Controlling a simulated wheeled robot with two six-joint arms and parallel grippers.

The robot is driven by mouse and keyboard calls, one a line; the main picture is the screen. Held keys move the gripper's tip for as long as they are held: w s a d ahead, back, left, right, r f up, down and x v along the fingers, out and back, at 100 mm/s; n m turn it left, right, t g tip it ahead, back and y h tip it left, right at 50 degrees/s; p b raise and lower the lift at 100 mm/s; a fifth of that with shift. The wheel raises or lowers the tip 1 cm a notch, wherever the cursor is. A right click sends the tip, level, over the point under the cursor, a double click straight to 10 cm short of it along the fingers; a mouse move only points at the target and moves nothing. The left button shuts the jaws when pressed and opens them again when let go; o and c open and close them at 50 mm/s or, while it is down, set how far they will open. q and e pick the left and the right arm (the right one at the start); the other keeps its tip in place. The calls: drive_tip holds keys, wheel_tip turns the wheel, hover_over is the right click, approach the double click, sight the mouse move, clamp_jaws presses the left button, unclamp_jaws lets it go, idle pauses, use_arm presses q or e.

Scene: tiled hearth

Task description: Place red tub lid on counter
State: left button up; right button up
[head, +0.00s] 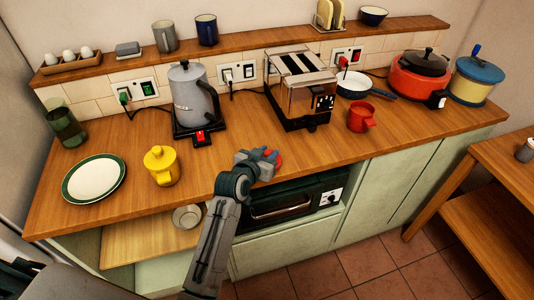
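The red tub (361,118) stands upright on the counter (330,145), right of the toaster, with a handle at its side and no lid seen on it. My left gripper (269,155) is low over the counter near its front edge, in front of the toaster. Its fingers are close together on the red tub lid (278,160), which is partly hidden by them. The lid is at or just above the counter top; I cannot tell whether it touches. My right gripper is not in view.
A yellow lidded tub (161,166) and a green-rimmed plate (94,178) stand on the left. A kettle (194,98) and a toaster (301,88) stand behind the gripper. A white pan (355,84) and a red cooker (419,77) are at the right.

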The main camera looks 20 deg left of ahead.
use_arm(q)
drive_tip(key=shift+o, duration=1.3)
drive_tip(key=shift+s+r, duration=0.1)
drive_tip(key=shift+s, duration=0.1)
drive_tip(key=shift+w, duration=0.1)
drive_tip(key=b+v, duration=0.2)
drive_tip(key=v, duration=1)
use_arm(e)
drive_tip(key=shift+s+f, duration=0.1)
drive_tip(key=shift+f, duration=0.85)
use_arm(q)
drive_tip(key=shift+d, duration=0.1)
